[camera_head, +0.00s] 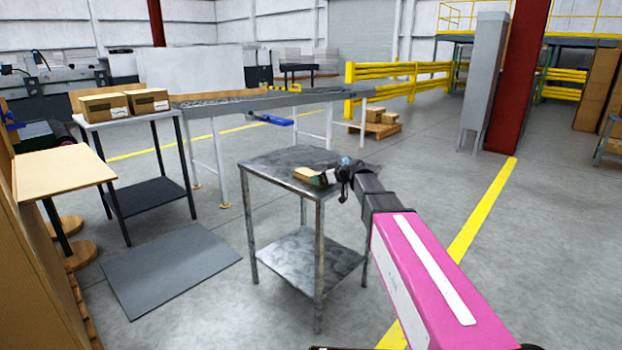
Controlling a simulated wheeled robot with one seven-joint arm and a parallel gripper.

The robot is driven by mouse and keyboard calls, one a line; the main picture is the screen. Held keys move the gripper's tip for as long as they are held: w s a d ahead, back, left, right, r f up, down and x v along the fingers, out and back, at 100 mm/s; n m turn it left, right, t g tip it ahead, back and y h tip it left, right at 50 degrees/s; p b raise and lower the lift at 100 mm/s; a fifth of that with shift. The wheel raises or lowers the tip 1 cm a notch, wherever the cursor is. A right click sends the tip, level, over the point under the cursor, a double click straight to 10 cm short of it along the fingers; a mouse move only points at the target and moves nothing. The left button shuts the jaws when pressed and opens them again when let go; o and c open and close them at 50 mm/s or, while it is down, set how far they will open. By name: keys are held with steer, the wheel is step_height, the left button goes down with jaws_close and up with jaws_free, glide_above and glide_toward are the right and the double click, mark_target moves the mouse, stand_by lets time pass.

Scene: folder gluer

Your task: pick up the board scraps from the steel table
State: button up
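The steel table (270,165) stands in the middle of the view, a grey worn top with a lower shelf. A small tan piece (306,173), which looks like board scrap, lies on its top near the middle. A small dark green and whitish item (326,178) is right beside it, too small to make out. My arm reaches in from the lower right, and my gripper (342,178) is over the right part of the top, close to these pieces. The dark wrist hides part of the top. I cannot tell whether the gripper is open, shut or touching anything.
A white-topped table with two cartons (122,104) stands at the left. A conveyor (240,101) runs behind the steel table, with a blue item (270,119) at its near side. A grey mat (170,268) lies on the floor. Open floor lies right of the table.

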steer(key=shift+w+a+f, duration=0.25)
steer(key=shift+w+a, duration=0.15)
steer(key=shift+a, duration=0.05)
steer(key=shift+c, duration=0.3)
steer(key=c, duration=0.9)
